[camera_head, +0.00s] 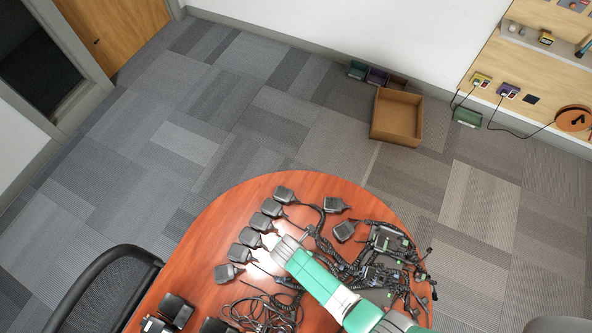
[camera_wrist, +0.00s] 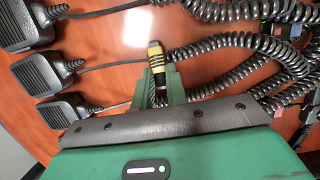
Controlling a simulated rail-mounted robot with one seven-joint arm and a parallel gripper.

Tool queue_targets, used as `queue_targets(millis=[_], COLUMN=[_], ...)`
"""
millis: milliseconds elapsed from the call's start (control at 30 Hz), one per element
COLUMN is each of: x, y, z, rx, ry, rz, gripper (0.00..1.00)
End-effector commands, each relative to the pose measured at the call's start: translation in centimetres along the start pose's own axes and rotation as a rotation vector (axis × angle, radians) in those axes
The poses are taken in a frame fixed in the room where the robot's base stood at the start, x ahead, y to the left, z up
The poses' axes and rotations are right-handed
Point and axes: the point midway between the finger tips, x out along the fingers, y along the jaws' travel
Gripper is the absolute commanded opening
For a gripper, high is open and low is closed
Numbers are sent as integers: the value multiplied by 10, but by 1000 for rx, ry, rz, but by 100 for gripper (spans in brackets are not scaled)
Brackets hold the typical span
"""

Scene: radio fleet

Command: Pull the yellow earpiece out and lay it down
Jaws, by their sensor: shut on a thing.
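The yellow earpiece (camera_wrist: 155,50) shows in the wrist view as a short black piece with a yellow band, sticking out past my fingertips. My gripper (camera_wrist: 159,76) is shut on it, low over the reddish wooden table (camera_wrist: 110,80). Its lower part is hidden between the fingers. A black coiled cord (camera_wrist: 215,42) passes close beside it on the right. In the head view my gripper (camera_head: 279,244) is over the table among the cords, and the earpiece cannot be made out there.
Several black speaker microphones (camera_head: 240,252) lie in a row left of my gripper. Tangled coiled cords and radios (camera_head: 390,240) crowd the right side. Loose black cable (camera_head: 262,308) lies in front. A chair (camera_head: 100,290) stands at the left. An open cardboard box (camera_head: 397,116) sits on the floor.

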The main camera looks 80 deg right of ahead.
Motion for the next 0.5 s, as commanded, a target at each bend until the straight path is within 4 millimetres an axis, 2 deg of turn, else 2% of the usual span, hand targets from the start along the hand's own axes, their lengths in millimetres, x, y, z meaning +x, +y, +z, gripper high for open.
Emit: queue_targets(millis=[33,133,167,400,500], x=[0,0,0,-1,-12], y=[0,0,0,0,0], z=[0,0,0,0,0], rx=[0,0,0,0,-1], ry=[0,0,0,0,-1], rz=[0,0,0,0,2], gripper=[18,38,40,40,40])
